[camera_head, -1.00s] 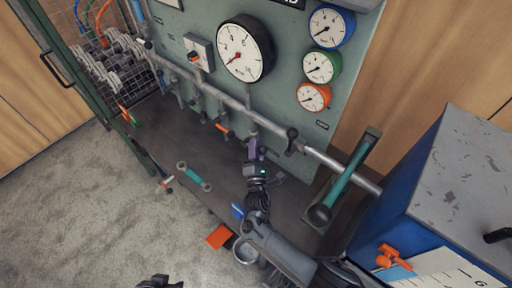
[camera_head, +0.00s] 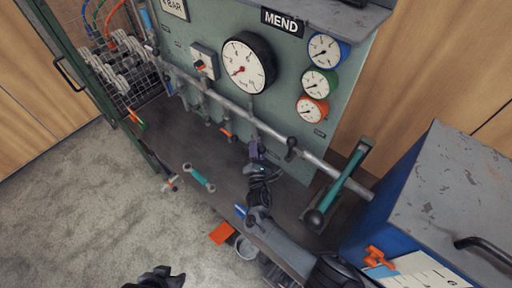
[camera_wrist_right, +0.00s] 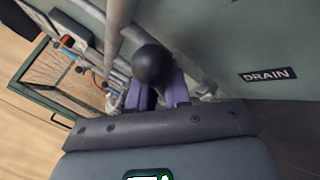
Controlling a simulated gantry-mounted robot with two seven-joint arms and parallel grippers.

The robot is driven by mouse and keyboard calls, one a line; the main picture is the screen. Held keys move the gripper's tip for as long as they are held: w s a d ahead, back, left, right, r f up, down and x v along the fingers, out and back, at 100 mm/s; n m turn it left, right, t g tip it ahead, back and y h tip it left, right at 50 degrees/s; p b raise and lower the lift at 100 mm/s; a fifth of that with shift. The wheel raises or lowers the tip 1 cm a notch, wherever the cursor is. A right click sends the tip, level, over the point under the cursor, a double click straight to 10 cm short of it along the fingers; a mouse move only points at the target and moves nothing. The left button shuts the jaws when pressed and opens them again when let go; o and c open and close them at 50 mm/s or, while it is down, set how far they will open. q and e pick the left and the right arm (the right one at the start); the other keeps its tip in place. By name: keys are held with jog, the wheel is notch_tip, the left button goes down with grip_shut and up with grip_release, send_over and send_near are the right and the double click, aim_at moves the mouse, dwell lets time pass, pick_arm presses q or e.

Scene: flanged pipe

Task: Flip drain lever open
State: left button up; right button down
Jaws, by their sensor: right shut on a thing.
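My right gripper (camera_head: 256,152) has purple fingers and is at the pipe on the green panel, below the large white gauge. In the right wrist view its fingers (camera_wrist_right: 157,92) are shut around a lever with a round black knob (camera_wrist_right: 152,66). The knob sits between and just above the fingers. A DRAIN label (camera_wrist_right: 267,75) is on the panel to the right of it. In the head view the gripper hides most of this lever. My left gripper (camera_head: 157,277) is a dark shape at the bottom edge, away from the panel; its jaws are unclear.
A grey pipe (camera_head: 231,103) with several valves crosses the panel. A teal wrench-like part (camera_head: 199,178) lies on the dark bench. A wire cage (camera_head: 118,75) is at the left.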

jog(key=shift+w+d+r, duration=0.1)
jog(key=shift+r, duration=0.1)
jog(key=c, duration=1.2)
grip_release()
pick_arm(q)
jog(key=shift+f, duration=0.1)
pick_arm(e)
jog(key=shift+o, duration=0.3)
jog(key=shift+d, duration=0.15)
jog(key=shift+f, duration=0.15)
jog(key=shift+s+p, duration=0.4)
jog(key=shift+s, duration=0.15)
pick_arm(q)
notch_tip(320, 180, up, 5)
jog(key=p, duration=0.4)
pick_arm(e)
jog(key=s, duration=1)
jog(key=shift+a+f, duration=0.25)
jog(key=shift+f, duration=0.15)
pick_arm(q)
jog(key=shift+c, duration=0.4)
pick_arm(e)
jog(key=shift+w, duration=0.1)
